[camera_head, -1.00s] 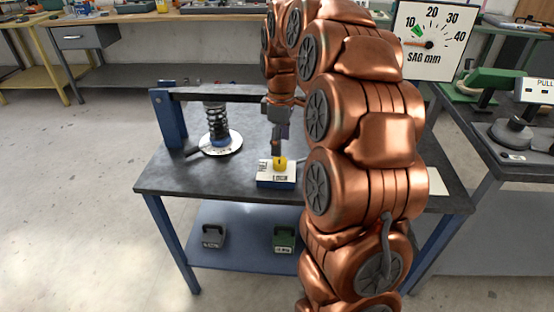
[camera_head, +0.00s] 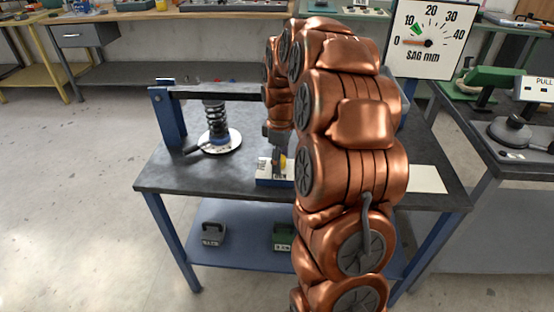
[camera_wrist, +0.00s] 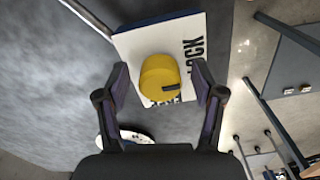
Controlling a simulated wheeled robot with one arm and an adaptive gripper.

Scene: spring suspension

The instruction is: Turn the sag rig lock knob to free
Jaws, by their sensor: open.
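The yellow lock knob (camera_wrist: 158,76) sits on a white-topped block (camera_wrist: 125,44) lettered LOCK, with a second word at its lower edge partly hidden. A dark mark on the knob points right, toward the word LOCK. My gripper (camera_wrist: 160,70) is open, with one finger on each side of the knob and visible gaps between; I see no contact. In the head view my gripper (camera_head: 277,158) is low at the block (camera_head: 266,181), and the knob (camera_head: 284,162) is partly hidden by it and my arm.
The rig's dark bench (camera_head: 165,178) carries a spring (camera_head: 215,118) on a round white plate (camera_head: 224,147), beside a blue post (camera_head: 168,118). A SAG mm gauge (camera_head: 425,38) stands behind, needle near 0. Weights (camera_head: 212,234) rest on the lower shelf.

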